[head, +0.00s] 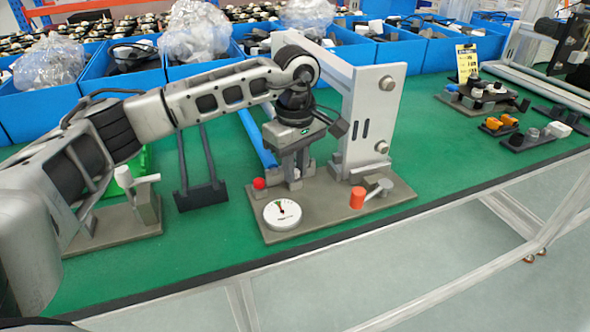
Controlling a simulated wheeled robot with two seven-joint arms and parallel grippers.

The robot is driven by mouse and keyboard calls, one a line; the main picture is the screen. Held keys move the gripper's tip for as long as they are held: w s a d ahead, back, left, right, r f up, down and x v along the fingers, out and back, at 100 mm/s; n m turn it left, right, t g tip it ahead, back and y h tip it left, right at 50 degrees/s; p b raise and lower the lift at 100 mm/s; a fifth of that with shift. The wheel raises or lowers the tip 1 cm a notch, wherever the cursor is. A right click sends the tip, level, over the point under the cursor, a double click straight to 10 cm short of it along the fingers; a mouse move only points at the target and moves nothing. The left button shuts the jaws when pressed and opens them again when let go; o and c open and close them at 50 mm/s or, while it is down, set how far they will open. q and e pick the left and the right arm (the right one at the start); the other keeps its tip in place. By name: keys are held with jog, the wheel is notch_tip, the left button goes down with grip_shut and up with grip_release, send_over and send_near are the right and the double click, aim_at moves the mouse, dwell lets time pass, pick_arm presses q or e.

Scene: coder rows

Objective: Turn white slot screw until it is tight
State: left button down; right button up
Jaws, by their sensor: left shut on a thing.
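My left gripper (294,178) points down at the grey base plate (330,222) of a fixture on the green table. It is shut on a small pale part, which looks like the white slot screw (296,174). The fingers hide most of it, so its slot and how deep it sits cannot be made out. A red ball knob (259,184) and a white round dial (282,214) with a needle are just left and in front of the gripper. My right gripper is not in view.
A tall grey upright (372,120) stands close right of the gripper. A red cylinder (357,198) and a grey lever (380,188) are at the plate's front right. Blue bins (400,55) line the back. Green table to the right of the plate (440,150) is clear.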

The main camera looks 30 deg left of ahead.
pick_arm(q)
jog(key=m+b, duration=0.1)
jog(key=m, duration=0.4)
jog(key=shift+s+f, duration=0.1)
jog(key=shift+f, duration=0.05)
jog(key=m, duration=0.4)
